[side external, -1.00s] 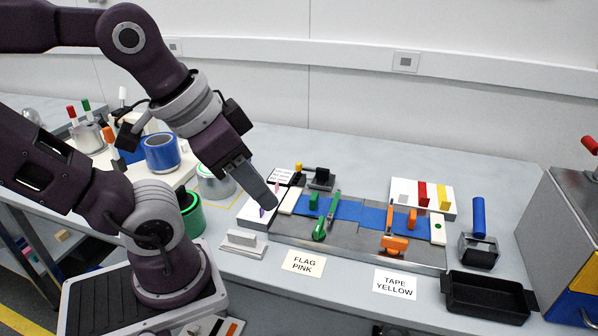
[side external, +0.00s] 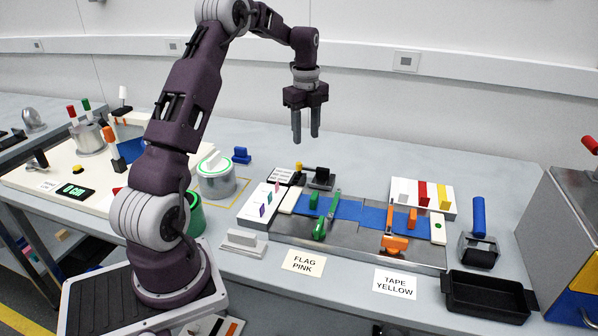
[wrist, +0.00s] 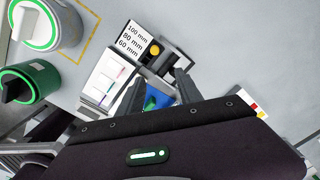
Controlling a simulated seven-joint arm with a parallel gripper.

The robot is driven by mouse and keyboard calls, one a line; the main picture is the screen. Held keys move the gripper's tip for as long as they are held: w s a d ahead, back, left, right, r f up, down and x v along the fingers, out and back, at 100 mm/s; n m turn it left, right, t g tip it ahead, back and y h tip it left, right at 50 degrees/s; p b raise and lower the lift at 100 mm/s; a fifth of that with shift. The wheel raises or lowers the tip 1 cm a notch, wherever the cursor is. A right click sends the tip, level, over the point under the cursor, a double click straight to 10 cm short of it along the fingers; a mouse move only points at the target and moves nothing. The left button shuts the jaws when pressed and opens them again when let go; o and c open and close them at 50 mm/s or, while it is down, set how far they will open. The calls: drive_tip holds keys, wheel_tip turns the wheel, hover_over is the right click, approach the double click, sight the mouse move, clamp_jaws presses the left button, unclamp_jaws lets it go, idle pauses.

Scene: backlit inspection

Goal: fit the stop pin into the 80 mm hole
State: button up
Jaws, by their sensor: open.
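A small yellow-topped pin (side external: 298,167) stands at the back of the fixture, probably the stop pin. In the wrist view its round yellow top (wrist: 154,47) sits beside the label card (wrist: 131,40), which reads 100 mm, 80 mm and 60 mm. A dark block (side external: 321,180) stands just right of the pin. I cannot make out the holes. My gripper (side external: 305,138) points down, open and empty, in the air above the back of the fixture. Its two fingers (wrist: 160,76) show at the wrist view's middle, apart from the pin.
The metal fixture (side external: 285,231) carries blue tape (side external: 347,209), a green tool (side external: 320,230) and an orange clamp (side external: 394,243). A white block with coloured flags (side external: 266,205) is at its left end. A black tray (side external: 488,295) is at the front right. The back of the table is clear.

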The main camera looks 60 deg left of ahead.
sight(299, 163)
drive_tip(key=shift+m, duration=0.6)
drive_tip(key=a+f, duration=0.1)
drive_tip(key=f, duration=0.1)
drive_tip(key=a+f, duration=0.1)
drive_tip(key=a, duration=0.1)
drive_tip(key=shift+s+f, duration=0.2)
drive_tip(key=shift+f, duration=0.15)
wheel_tip(299, 163, down, 7)
drive_tip(key=shift+s+r, duration=0.1)
drive_tip(key=shift+r, duration=0.05)
clamp_jaws()
